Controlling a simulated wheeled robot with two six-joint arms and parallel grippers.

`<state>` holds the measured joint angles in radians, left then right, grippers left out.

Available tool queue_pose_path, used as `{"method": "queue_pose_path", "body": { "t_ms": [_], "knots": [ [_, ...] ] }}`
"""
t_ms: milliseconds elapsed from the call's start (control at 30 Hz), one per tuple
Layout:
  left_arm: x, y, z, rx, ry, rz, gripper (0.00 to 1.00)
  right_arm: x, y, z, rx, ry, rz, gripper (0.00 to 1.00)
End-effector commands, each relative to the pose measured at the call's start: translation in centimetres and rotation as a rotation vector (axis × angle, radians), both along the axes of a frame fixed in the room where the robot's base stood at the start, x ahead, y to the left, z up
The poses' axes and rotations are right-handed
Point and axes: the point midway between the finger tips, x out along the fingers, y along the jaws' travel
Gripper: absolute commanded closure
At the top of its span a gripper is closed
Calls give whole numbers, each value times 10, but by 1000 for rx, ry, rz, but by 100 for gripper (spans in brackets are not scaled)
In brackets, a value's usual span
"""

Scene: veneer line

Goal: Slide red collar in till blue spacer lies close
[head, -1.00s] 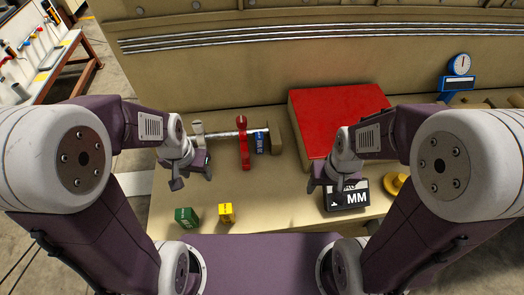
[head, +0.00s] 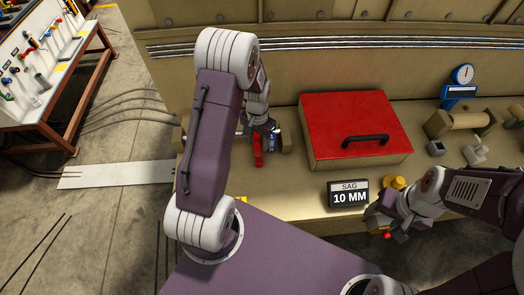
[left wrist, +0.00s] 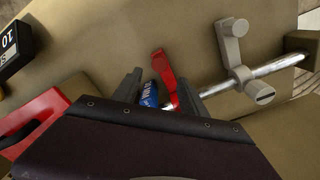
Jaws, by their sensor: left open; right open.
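The red collar (head: 257,152) sits on a silver rod (left wrist: 278,65) beside the blue spacer (head: 273,143). In the left wrist view, the collar (left wrist: 164,78) and spacer (left wrist: 150,96) are side by side; I cannot tell whether they touch. My left gripper (head: 263,128) is open over them, its fingers (left wrist: 160,92) spread on either side of the pair in the left wrist view. A grey clamp with a lever (left wrist: 236,58) is further along the rod. My left arm hides part of the rod in the head view. My right gripper (head: 386,222) is open near the bench's front edge.
A red-topped box (head: 345,120) with a black handle stands right of the rod. A sign reading SAG 10 MM (head: 348,197) stands near the front, with a yellow object (head: 397,183) beside it. A blue dial gauge (head: 461,76) stands at the back right.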

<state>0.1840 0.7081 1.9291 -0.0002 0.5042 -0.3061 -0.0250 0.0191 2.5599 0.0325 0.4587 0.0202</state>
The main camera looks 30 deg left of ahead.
Motion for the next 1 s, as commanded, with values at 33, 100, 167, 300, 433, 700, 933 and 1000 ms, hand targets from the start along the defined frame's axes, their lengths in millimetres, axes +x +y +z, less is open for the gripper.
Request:
{"method": "queue_pose_path", "body": {
  "t_ms": [33, 100, 167, 300, 433, 700, 933, 1000],
  "knots": [
    [-1, 0, -4, -1, 3, 0, 50, 0, 0, 2, 0, 0, 0, 43],
    [-1, -1, -15, -1, 6, -1, 50, 0, 0, 6, 0, 0, 0, 43],
    [-2, -1, -27, -1, 8, -1, 50, 0, 0, 10, 0, 0, 0, 43],
    [-2, -1, -57, -1, 6, -1, 50, 0, 0, 19, 0, 0, 0, 43],
    [-1, -1, -77, -1, 3, -1, 50, 0, 0, 24, 0, 0, 0, 43],
    [0, -1, -89, 0, -1, -1, 50, 0, 0, 25, 0, 0, 0, 43],
    [0, -1, -89, 0, 0, -1, 80, 0, 0, 24, 0, 0, 0, 43],
    [0, -1, -89, 0, 0, -1, 100, 0, 0, 24, 0, 0, 0, 43]
  ]
}}
